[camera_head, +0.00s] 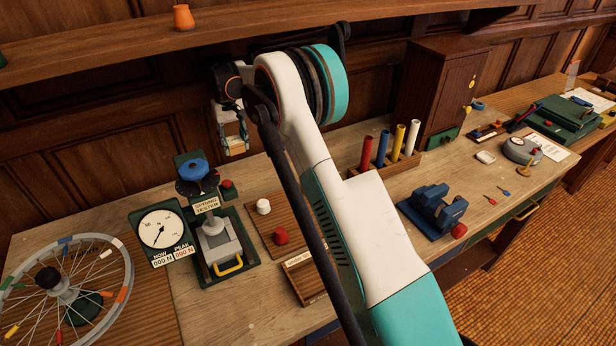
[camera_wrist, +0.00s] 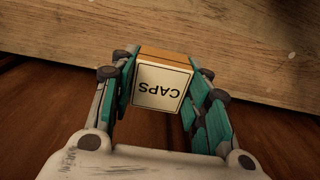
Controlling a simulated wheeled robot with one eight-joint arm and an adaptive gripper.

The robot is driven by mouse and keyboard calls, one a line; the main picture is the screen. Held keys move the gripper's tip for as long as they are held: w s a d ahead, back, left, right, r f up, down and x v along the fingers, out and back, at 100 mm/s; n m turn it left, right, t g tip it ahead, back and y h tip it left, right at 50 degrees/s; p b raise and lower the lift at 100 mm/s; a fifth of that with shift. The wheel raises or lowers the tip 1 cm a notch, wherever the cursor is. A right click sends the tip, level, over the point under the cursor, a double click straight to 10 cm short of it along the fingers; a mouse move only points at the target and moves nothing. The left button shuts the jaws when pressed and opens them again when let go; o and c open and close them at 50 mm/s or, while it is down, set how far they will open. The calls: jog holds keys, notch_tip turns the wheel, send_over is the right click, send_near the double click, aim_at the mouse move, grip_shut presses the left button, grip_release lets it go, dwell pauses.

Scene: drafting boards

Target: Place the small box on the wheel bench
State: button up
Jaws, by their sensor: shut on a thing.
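The small box (camera_wrist: 162,86) is orange-brown with a white face lettered CAPS, which reads upside down in the wrist view. My gripper (camera_wrist: 163,72) is shut on it, with a teal finger at either side. In the head view my gripper (camera_head: 232,136) hangs below the wrist, in front of the dark wall panels and behind the spring tester; the box is hard to make out there. A spoked wheel (camera_head: 66,290) with coloured tags lies at the left end of the wooden bench (camera_head: 105,218), over a darker slatted board (camera_head: 148,312).
The spring tester (camera_head: 215,240) and its round dial (camera_head: 160,230) stand right of the wheel. A shelf (camera_head: 110,40) runs above the bench. A rack of coloured tubes (camera_head: 385,160), a blue vise (camera_head: 434,208) and a cabinet (camera_head: 435,90) are farther right.

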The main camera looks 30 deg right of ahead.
aim_at(241, 174)
jog(key=shift+f+b, duration=1.3)
jog(key=shift+f, duration=3.65)
jog(key=shift+f, duration=0.2)
jog(key=o, duration=1.1)
jog(key=shift+r, duration=0.2)
notch_tip(241, 174, up, 8)
jog(key=shift+f+p, duration=0.2)
jog(key=shift+p, duration=0.8)
